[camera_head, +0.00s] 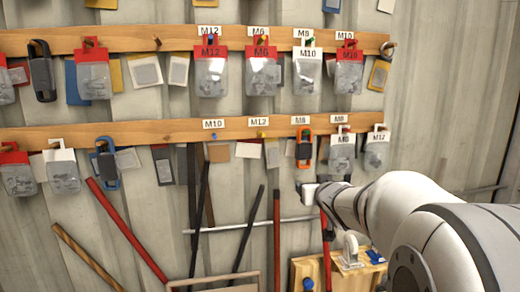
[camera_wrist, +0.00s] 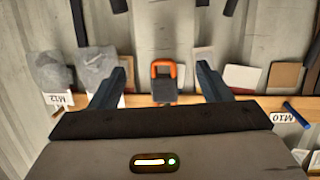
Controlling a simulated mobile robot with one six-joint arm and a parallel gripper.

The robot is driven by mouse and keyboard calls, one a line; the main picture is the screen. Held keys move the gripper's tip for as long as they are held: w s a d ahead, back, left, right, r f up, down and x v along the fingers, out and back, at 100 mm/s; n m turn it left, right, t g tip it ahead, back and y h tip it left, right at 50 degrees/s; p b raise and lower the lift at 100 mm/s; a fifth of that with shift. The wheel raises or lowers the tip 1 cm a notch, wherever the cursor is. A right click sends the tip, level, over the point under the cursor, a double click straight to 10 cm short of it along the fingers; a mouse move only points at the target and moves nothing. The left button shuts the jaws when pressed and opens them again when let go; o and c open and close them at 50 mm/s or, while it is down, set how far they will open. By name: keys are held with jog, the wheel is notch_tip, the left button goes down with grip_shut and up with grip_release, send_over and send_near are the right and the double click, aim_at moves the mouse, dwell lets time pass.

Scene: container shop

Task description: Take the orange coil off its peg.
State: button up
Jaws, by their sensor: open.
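The orange coil (camera_head: 304,147) hangs on the lower wooden board, under an M8 label, with a dark body inside its orange loop. In the wrist view, which is upside down, the orange coil (camera_wrist: 165,65) shows between and slightly beyond the fingers. My gripper (camera_wrist: 162,72) is open, with one dark finger on each side of the coil and a gap on both sides. No contact with the coil shows. The peg itself is hard to make out. In the head view, the end of my arm is just below the coil, and my fingers are not clear there.
Bags with M8 and M12 labels (camera_head: 376,150) hang close to the right of the coil. A blue peg (camera_head: 213,137) is bare to the left. The upper board (camera_head: 130,40) holds several bags. Rods (camera_head: 277,225) lean on the wall below.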

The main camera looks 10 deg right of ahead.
aim_at(305, 149)
jog(key=w+r+t+p, duration=0.1)
jog(key=w+r, duration=0.1)
jog(key=w, duration=0.2)
jog(key=w+d+r+t+y+p, duration=0.1)
jog(key=w+r, duration=0.1)
jog(key=w, duration=0.2)
jog(key=w+r+n+t+y+p, duration=0.1)
jog(key=w+r, duration=0.1)
jog(key=w, duration=0.2)
jog(key=shift+d, duration=0.25)
jog(key=shift+s, duration=0.1)
jog(key=c, duration=1)
jog(key=shift+c, duration=0.6)
jog(key=shift+r, duration=0.35)
jog(key=shift+s, duration=0.15)
